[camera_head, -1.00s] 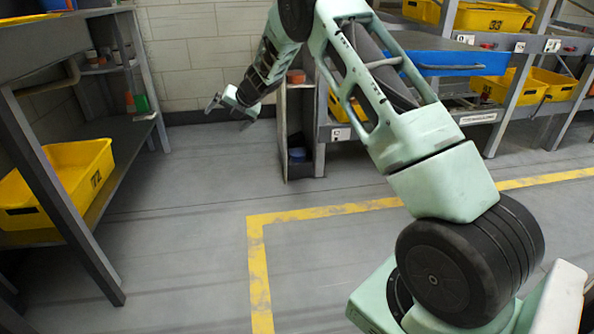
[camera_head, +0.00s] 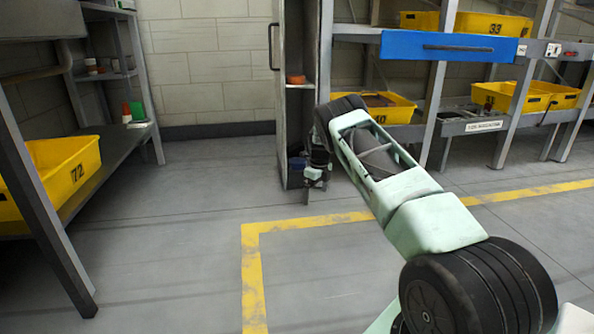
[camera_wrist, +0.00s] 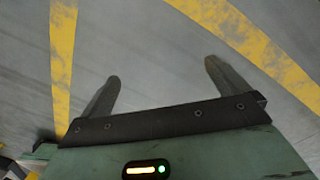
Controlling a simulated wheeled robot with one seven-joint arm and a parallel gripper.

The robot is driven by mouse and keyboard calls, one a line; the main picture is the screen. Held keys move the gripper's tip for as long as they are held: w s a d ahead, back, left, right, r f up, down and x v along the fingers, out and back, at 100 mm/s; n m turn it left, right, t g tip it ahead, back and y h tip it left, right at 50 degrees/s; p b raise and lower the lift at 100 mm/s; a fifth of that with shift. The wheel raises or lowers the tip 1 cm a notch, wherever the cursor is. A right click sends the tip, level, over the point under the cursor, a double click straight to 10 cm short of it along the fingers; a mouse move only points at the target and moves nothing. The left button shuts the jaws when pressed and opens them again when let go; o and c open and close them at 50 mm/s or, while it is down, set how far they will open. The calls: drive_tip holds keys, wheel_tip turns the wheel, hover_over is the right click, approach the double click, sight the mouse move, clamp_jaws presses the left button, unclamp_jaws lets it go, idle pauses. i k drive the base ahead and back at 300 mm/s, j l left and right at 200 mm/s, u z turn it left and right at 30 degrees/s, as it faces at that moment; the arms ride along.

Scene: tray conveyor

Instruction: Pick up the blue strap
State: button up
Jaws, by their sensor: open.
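I cannot make out a blue strap for certain. A small dark blue item (camera_head: 297,163) lies low in the narrow grey cabinet (camera_head: 291,110) in the head view. It is too small to tell what it is. My gripper (camera_head: 314,190) hangs low in front of the cabinet's lower right edge, close to that item in the picture. In the wrist view my gripper (camera_wrist: 162,72) is open, with nothing between its two fingers. Only floor shows beyond them, and no blue thing is in that view.
An orange item (camera_head: 296,79) sits on the cabinet's upper shelf. A rack with a blue panel (camera_head: 400,45) and yellow bins (camera_head: 385,105) stands right. A shelf with a yellow bin (camera_head: 60,165) stands left. The floor inside the yellow line (camera_head: 252,280) is clear.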

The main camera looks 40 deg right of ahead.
sight(296, 163)
drive_tip(key=i+l, duration=1.2)
drive_tip(key=i, duration=0.05)
